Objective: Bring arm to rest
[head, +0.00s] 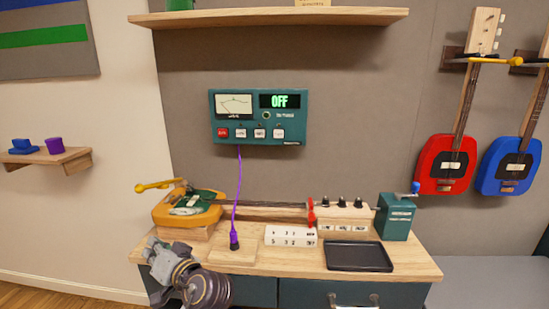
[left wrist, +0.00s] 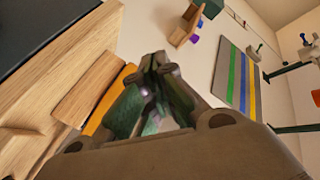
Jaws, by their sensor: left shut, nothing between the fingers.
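My left gripper (head: 157,250) is in front of the bench's left front corner in the head view, below the yellow guitar (head: 160,216). Its jaws are shut and empty; in the left wrist view the fingers (left wrist: 155,68) meet at the tips. My left arm comes up from the bottom edge and covers part of the bench front. The yellow guitar lies along the bench with a green panel on its body. A yellow lever (head: 157,185) sticks out to the left above the guitar. My right gripper is not in view.
The wooden bench (head: 415,262) holds a purple cable plug (head: 234,240), a white block (head: 290,236), a black tray (head: 358,256) and a teal box (head: 395,216). A teal meter panel (head: 258,117) reading OFF is on the wall. Red and blue guitars hang right.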

